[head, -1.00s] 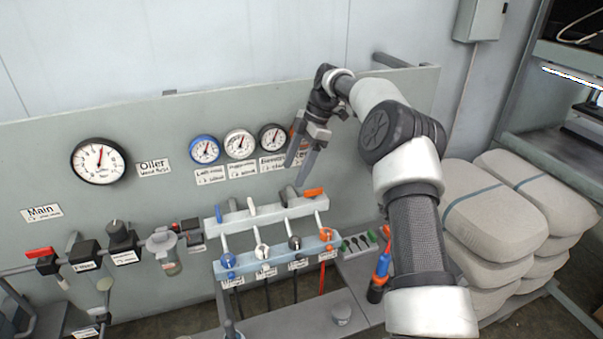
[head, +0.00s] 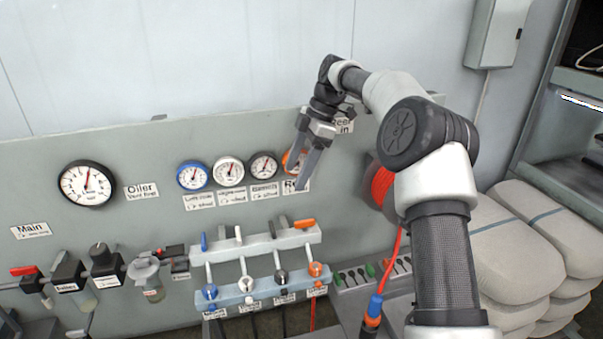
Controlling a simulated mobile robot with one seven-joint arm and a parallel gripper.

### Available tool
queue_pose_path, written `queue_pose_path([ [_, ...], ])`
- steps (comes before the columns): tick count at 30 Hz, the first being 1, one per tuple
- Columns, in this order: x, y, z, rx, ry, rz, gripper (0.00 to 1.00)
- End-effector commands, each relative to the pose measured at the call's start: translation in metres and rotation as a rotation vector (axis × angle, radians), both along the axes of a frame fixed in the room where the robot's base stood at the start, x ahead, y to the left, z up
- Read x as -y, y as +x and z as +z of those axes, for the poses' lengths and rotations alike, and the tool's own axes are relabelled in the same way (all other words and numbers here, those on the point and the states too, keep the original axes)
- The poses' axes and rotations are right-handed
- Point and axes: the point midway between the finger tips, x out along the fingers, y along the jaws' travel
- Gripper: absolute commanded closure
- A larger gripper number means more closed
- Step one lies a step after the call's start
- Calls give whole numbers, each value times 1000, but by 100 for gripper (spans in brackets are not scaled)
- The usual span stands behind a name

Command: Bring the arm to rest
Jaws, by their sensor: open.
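My gripper (head: 307,168) is in the upper middle of the head view, in front of the grey panel (head: 130,235). Its two fingers point down and slightly left, apart, with nothing seen between them. It partly covers an orange gauge (head: 291,162) and a label behind it. My arm reaches up from the lower right, bends at a dark round joint and runs left to the gripper.
A row of gauges (head: 228,171) and a larger dial (head: 87,184) sit on the panel. Below are valves with coloured handles (head: 315,269). A red hose reel (head: 382,185) is behind my arm. Stacked sacks (head: 510,250) stand at right. A grey box (head: 497,33) hangs on the wall.

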Motion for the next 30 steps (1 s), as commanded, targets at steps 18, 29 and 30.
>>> queue_pose_path([
  [18, -8, -22, 30, 5, -73, -87, 33],
  [29, 16, -149, 109, 80, -278, -704, 33],
  [30, 22, -166, 114, 91, -280, -786, 33],
])
